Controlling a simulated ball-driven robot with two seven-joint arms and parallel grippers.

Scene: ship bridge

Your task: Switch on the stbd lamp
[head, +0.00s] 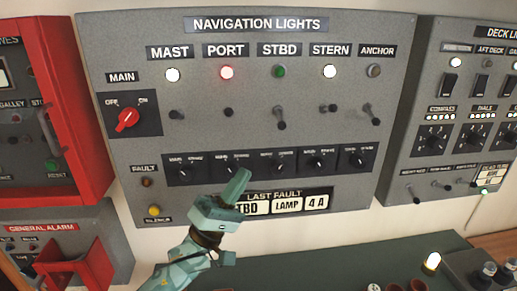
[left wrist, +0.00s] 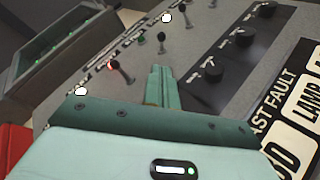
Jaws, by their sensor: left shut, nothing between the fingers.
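The STBD lamp (head: 279,71) is dark green and looks unlit, in the middle of the navigation lights panel. Its toggle switch (head: 281,122) is below it, with the lever pointing down. The left wrist view also shows the green lamp (left wrist: 141,40) and the switch (left wrist: 161,42). My left gripper (head: 243,175) is shut and empty, in front of the panel's row of small knobs. It is below and left of the STBD switch and appears apart from it. In the left wrist view its fingers (left wrist: 160,80) point toward the panel. My right gripper is not in view.
MAST (head: 173,75), PORT (head: 226,72) and STERN (head: 330,72) lamps are lit; ANCHOR (head: 373,71) is dark. The PORT switch (head: 228,112) and STERN switch (head: 329,108) flank the STBD switch. A red MAIN rotary (head: 127,118) is left. A desk (head: 330,255) lies below.

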